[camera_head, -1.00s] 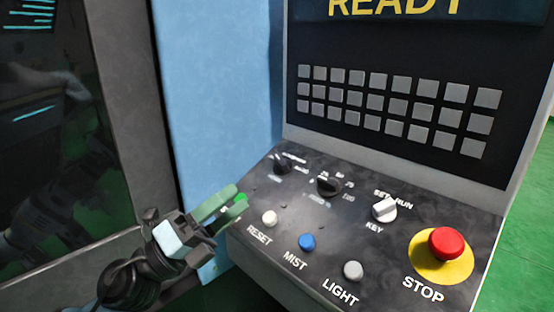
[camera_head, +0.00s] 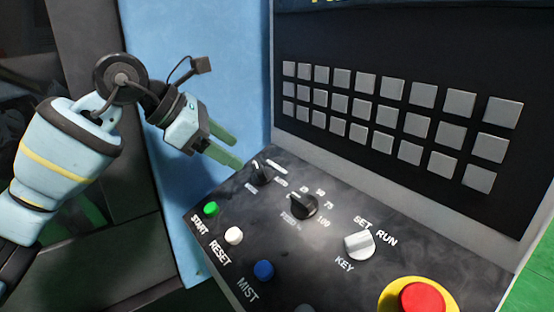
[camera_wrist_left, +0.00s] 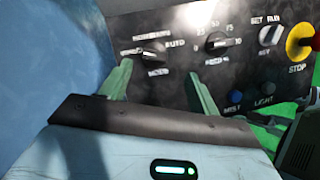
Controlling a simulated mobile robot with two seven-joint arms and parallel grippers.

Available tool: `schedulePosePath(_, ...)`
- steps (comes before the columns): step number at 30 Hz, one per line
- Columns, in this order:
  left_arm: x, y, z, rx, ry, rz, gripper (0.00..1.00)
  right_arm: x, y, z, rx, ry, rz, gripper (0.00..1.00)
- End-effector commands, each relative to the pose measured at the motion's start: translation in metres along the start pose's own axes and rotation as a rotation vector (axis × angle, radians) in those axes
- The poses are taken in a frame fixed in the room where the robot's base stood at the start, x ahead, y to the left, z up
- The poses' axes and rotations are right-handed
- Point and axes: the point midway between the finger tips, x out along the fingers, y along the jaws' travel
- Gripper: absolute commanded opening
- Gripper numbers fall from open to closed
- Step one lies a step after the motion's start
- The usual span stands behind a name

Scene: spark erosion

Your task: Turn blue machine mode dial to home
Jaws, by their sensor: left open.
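The mode dial (camera_head: 261,175) is a small dark knob at the far left of the sloping control panel (camera_head: 325,265). In the left wrist view the dial (camera_wrist_left: 153,53) has white labels around it, one reading AUTO. The other labels and its pointer setting are too blurred to be sure of. My left gripper (camera_head: 237,153) is open, with green fingers just above and left of the dial. In the left wrist view the open fingers (camera_wrist_left: 157,74) sit on either side of the dial's line, apparently short of it. No contact shows.
A feed dial (camera_head: 303,205) and a white key switch (camera_head: 359,244) sit right of the mode dial. Nearby are a green START button (camera_head: 211,209), white RESET (camera_head: 234,235), blue MIST (camera_head: 264,270) and red STOP (camera_head: 421,299). A keypad (camera_head: 365,100) wall rises behind; a blue wall (camera_head: 210,60) stands left.

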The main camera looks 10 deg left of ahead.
Motion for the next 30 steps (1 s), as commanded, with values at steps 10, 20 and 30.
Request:
schedulePosePath(10,-0.005,0.005,-0.002,0.006,0.03,0.019,0.62,-0.003,-0.002,0.005,0.001,-0.011,-0.003,0.0)
schedulePosePath(20,0.034,0.004,-0.003,0.005,0.029,0.014,0.62,-0.005,-0.005,0.009,0.01,-0.02,-0.004,0.0)
schedulePosePath(30,0.069,0.005,-0.004,0.007,0.027,0.018,0.62,-0.004,-0.003,0.002,0.008,-0.007,-0.002,0.0)
